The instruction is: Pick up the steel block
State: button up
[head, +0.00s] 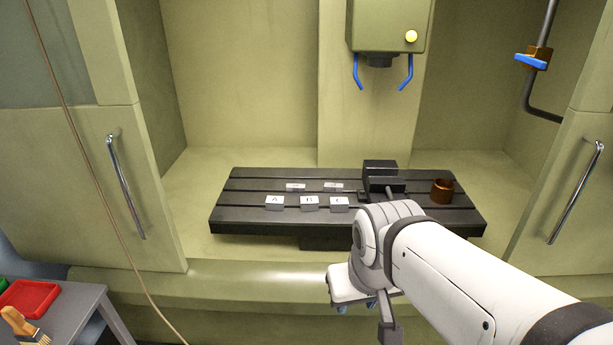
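Several small light-grey metal blocks sit on the dark slotted machine table (245,184). Three stand in a front row: one marked A (275,204), one marked B (309,204) and one marked C (339,205). Two flatter-looking ones lie behind them, a back left block (295,188) and a back right block (333,188). Which one is the steel block I cannot tell. My gripper (356,306) is in front of and below the table edge, apart from the blocks. Its blue tips are partly hidden by my wrist, so its opening is unclear.
A dark vise (380,178) stands right of the blocks, with a brown cup (442,190) further right. The spindle head (388,28) with blue nozzles hangs above. Open doors (75,185) flank the enclosure. A side cart with a red tray (28,298) and brush (22,325) is lower left.

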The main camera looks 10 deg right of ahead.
aim_at(290, 186)
jog(key=u, duration=0.05)
jog(key=i, duration=1)
jog(key=z, duration=0.05)
